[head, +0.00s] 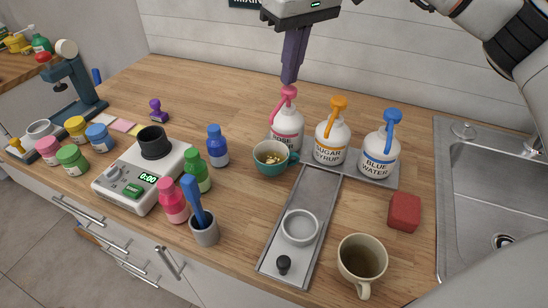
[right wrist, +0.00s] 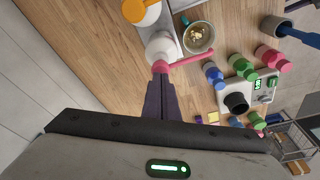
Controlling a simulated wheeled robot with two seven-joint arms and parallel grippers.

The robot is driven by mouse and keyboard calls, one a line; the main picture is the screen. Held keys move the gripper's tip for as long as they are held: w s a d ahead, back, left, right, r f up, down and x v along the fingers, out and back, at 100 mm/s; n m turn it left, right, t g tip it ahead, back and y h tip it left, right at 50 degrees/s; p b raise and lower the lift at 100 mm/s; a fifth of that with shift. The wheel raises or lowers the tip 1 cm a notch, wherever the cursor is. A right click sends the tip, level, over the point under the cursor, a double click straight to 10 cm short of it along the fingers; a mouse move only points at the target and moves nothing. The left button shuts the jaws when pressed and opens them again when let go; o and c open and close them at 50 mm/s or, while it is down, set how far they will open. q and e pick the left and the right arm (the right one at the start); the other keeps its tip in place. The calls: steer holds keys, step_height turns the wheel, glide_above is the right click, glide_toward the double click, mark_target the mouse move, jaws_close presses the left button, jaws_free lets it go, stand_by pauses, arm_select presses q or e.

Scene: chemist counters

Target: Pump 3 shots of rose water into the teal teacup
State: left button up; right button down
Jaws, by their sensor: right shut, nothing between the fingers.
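The rose water bottle (head: 286,134) is white with a pink pump head (head: 288,92) and stands at the left end of the pump row. The teal teacup (head: 269,168) stands in front of it under the pink spout, with some yellowish bits inside; the cup also shows in the right wrist view (right wrist: 184,20). My right gripper (head: 289,80) is shut, pointing down, its fingertips at the top of the pink pump head. In the right wrist view the fingers (right wrist: 160,78) meet the pink pump (right wrist: 160,66). My left gripper is not in view.
Sugar syrup (head: 331,143) and blue water (head: 379,158) bottles stand just right on a grey tray (head: 348,172). A metal track (head: 276,246) with a round dish runs forward. A beige mug (head: 362,262), red block (head: 404,212) and sink (head: 500,190) lie right. Scale (head: 131,190) and bottles stand left.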

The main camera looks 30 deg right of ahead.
steer(key=shift+f, duration=0.2)
steer(key=shift+f+b, duration=0.6)
steer(key=shift+f, duration=0.45)
steer(key=shift+s, duration=0.1)
steer(key=shift+r+p, duration=1.2)
steer(key=shift+r, duration=0.05)
steer(key=shift+f, duration=0.15)
